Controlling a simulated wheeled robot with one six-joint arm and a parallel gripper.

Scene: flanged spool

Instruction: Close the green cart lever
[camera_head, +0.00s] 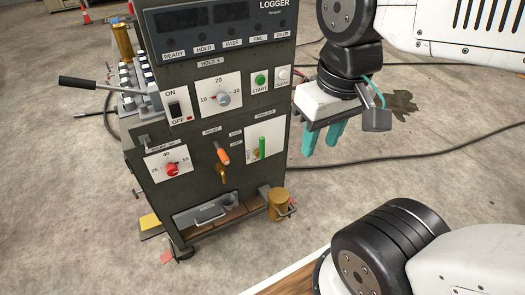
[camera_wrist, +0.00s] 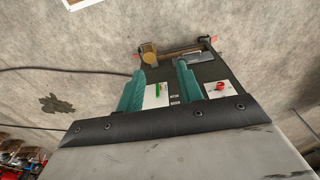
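The green lever (camera_head: 262,147) stands upright on a white plate (camera_head: 271,135) at the lower right of the dark cart's (camera_head: 150,185) front panel. In the wrist view the green lever (camera_wrist: 157,90) shows between the two teal fingers, farther off. My gripper (camera_head: 321,147) hangs to the right of the panel, apart from the lever. Its fingers point down in the head view, and a clear gap lies between them. In the wrist view my gripper (camera_wrist: 161,66) is open and empty. The small labels beside the lever are too small to read surely.
An orange-handled lever (camera_head: 222,153) and a red knob (camera_head: 172,169) sit left of the green lever. A brass can (camera_head: 278,205) stands at the cart's lower right corner. A black-handled bar (camera_head: 78,83) juts out left. A cable (camera_head: 420,155) crosses the otherwise open floor at right.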

